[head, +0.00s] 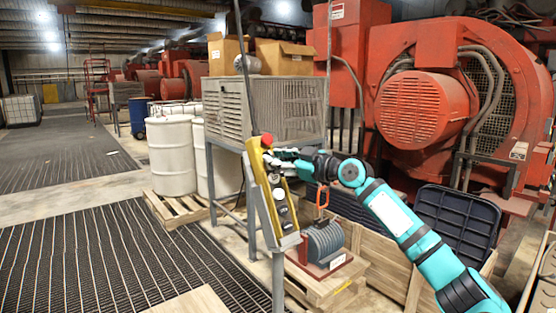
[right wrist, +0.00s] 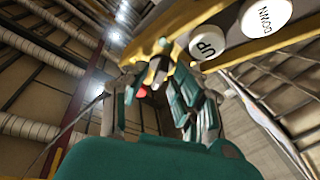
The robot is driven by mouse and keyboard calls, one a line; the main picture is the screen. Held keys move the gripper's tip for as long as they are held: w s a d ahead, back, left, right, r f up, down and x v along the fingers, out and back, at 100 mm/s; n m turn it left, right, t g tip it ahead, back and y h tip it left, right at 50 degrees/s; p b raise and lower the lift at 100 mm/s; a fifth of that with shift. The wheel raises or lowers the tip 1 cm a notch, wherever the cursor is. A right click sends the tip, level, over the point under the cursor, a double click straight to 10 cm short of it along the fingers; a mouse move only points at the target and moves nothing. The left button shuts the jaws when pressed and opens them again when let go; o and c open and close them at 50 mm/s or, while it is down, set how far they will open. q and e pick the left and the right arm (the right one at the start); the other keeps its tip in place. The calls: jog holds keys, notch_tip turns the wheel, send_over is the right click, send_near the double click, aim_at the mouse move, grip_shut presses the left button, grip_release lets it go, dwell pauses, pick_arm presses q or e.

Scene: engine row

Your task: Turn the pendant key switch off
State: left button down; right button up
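The yellow pendant (head: 264,196) hangs tilted on a stand, with a red button (head: 267,140) at its top and round buttons down its face. The right wrist view shows its white UP button (right wrist: 207,42) and DOWN button (right wrist: 266,16). My right gripper (head: 279,158) is at the pendant's upper part, below the red button. In the right wrist view its teal fingers (right wrist: 158,88) stand apart, with a small pale knob (right wrist: 157,72), perhaps the key switch, between and beyond the tips. I cannot tell whether they touch it. The key's position is unclear. My left gripper is not in view.
A grey louvred unit (head: 230,108) with cardboard boxes (head: 284,57) on top stands behind the pendant. White drums (head: 172,157) are at left. A pallet with a grey motor-like part (head: 326,241) and a dark crate (head: 456,222) are at right. Open floor lies left.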

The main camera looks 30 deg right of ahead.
jog(key=shift+v, duration=5.95)
